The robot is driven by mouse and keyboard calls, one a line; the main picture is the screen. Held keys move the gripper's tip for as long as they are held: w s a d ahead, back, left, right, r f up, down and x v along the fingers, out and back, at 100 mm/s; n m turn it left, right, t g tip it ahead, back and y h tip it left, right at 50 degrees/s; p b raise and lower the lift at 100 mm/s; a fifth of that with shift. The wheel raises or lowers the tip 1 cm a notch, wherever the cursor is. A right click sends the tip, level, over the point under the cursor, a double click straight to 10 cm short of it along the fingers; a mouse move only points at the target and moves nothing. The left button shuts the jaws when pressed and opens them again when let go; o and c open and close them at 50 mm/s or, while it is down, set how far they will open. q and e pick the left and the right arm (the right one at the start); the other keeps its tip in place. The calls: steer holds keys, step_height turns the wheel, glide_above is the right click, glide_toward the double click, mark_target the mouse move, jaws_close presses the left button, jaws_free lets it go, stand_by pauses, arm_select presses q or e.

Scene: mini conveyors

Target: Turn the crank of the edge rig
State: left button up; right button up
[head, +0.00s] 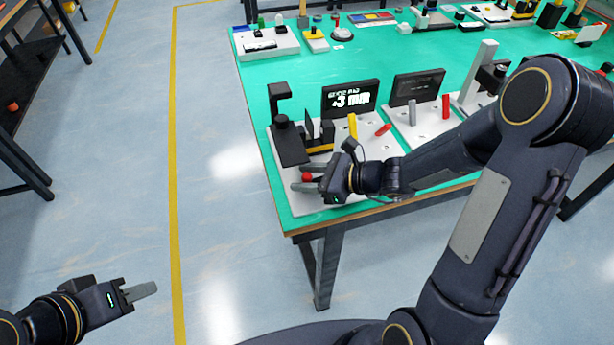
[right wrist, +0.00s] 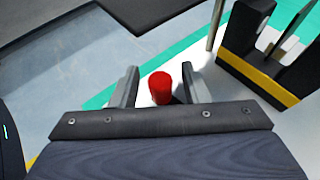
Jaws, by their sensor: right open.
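The edge rig (head: 285,198) is a white base plate at the table's near left corner. It carries a black post unit (head: 284,140), a black-and-yellow block (head: 318,148) and a screen (head: 350,98) with white text. A red knob (head: 307,177), seemingly the crank's handle, sits at its left front. The knob also shows in the right wrist view (right wrist: 160,87). My right gripper (head: 309,178) is open with its fingers on either side of the knob; contact cannot be told. My left gripper (head: 143,291) is over the floor, away from the table; its jaw gap is unclear.
A neighbouring rig (head: 427,125) with a dark screen, a grey lever and a red lever stands to the right. More small devices line the back of the green table (head: 300,75).

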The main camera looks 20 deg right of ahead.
jaws_close()
steer(key=b, duration=0.1)
steer(key=m+t+b, duration=0.1)
steer(key=b, duration=0.1)
steer(key=shift+w+f+h, duration=0.2)
steer(key=shift+f+h, duration=0.05)
steer(key=shift+h, duration=0.15)
steer(key=shift+w+r+m+t+b, duration=0.1)
steer(key=shift+r+m+t+b, duration=0.15)
steer(key=shift+b, duration=0.2)
jaws_free()
